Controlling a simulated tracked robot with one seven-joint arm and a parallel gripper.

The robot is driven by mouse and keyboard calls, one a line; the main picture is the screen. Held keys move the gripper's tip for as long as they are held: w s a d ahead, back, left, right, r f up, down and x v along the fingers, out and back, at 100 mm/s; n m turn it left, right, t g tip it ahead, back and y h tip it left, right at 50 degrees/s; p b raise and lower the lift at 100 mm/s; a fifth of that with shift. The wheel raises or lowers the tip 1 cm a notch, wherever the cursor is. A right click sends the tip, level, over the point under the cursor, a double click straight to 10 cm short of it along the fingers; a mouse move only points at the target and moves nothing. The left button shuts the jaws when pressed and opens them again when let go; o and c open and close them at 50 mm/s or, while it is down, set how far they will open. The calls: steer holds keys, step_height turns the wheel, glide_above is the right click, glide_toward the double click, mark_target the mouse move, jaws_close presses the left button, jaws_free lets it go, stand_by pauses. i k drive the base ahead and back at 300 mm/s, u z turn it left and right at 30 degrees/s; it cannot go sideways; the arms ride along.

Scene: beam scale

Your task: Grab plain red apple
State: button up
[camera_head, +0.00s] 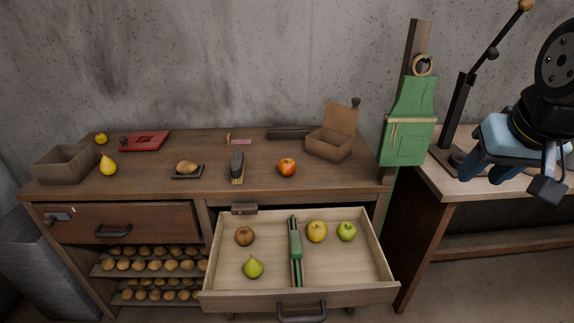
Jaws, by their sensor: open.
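A red apple (287,168) with an orange-yellow tint sits on the wooden bench top, right of centre near the front edge. It stands alone and nothing hides it. Whether its skin is plain or marked is too small to tell. My gripper (488,172), with blue fingers, is open at the far right of the head view. It is well to the right of the apple, beyond the green apron, and I see nothing held in it.
An open drawer (384,262) below the apple holds several fruits and a green-handled tool. A lidded wooden box (329,146) stands right of the apple, a brush (237,168) left. A green apron (408,122) hangs on a post between apple and gripper. A lamp-like stand (458,112) rises beside my gripper.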

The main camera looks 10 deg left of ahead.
mark_target(287, 167)
steer(key=u, duration=1.3)
steer(key=k, duration=0.55)
steer(key=z, duration=0.05)
steer(key=i, duration=1.05)
steer(key=z, duration=0.1)
